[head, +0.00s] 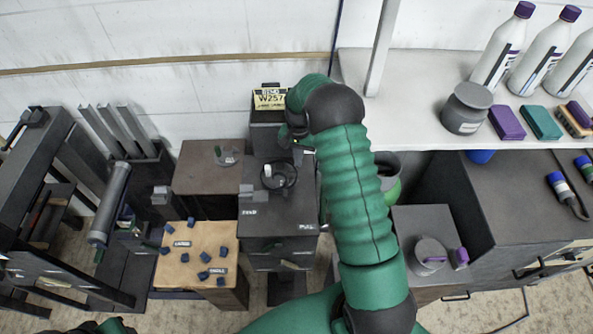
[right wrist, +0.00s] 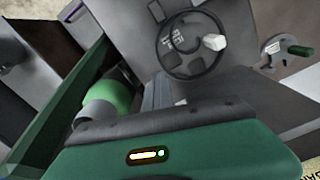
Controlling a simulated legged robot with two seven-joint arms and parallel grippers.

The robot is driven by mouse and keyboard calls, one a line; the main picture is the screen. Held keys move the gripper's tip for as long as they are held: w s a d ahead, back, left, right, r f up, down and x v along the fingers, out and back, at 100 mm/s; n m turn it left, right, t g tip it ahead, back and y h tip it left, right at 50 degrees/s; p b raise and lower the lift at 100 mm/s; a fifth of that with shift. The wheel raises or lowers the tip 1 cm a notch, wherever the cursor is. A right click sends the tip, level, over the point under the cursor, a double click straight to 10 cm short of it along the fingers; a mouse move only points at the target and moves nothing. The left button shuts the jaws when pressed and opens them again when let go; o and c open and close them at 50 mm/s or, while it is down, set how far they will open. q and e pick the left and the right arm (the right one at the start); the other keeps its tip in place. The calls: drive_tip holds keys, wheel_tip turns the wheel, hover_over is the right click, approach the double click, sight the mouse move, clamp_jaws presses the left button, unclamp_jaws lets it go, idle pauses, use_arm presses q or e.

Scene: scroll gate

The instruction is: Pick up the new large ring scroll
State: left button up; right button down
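No thing is clearly marked as the large ring scroll. A dark ring with spokes (head: 279,175) lies on top of the dark cabinet (head: 262,222); it also shows in the right wrist view as a wheel (right wrist: 192,46) with a pale knob. A long grey cylinder (head: 110,204) rests at the left stand; I cannot tell whether it is a scroll. My right gripper (head: 303,151) is just above and beside the ring, partly hidden by my green arm. Its fingers are not clear enough to tell open from shut. My left gripper does not show clearly.
A wooden block (head: 205,236) carries several small blue pieces and labels. A yellow sign (head: 270,99) stands behind the cabinet. A brown box (head: 190,176) stands left of it. A white shelf (head: 412,100) holds bottles (head: 500,50) and a grey jar (head: 467,108) at right.

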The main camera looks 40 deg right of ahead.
drive_tip(key=r, duration=0.1)
drive_tip(key=a+r, duration=0.1)
drive_tip(key=r, duration=0.2)
drive_tip(key=shift+s+a, duration=0.1)
drive_tip(key=shift+a, duration=0.15)
drive_tip(key=c, duration=1.8)
unclamp_jaws()
drive_tip(key=shift+d, duration=0.1)
drive_tip(key=o, duration=0.7)
drive_tip(key=shift+d+f, duration=0.15)
drive_tip(key=shift+d, duration=0.3)
drive_tip(key=o, duration=0.5)
drive_tip(key=shift+a, duration=0.15)
drive_tip(key=shift+o, duration=0.8)
drive_tip(key=shift+a, duration=0.2)
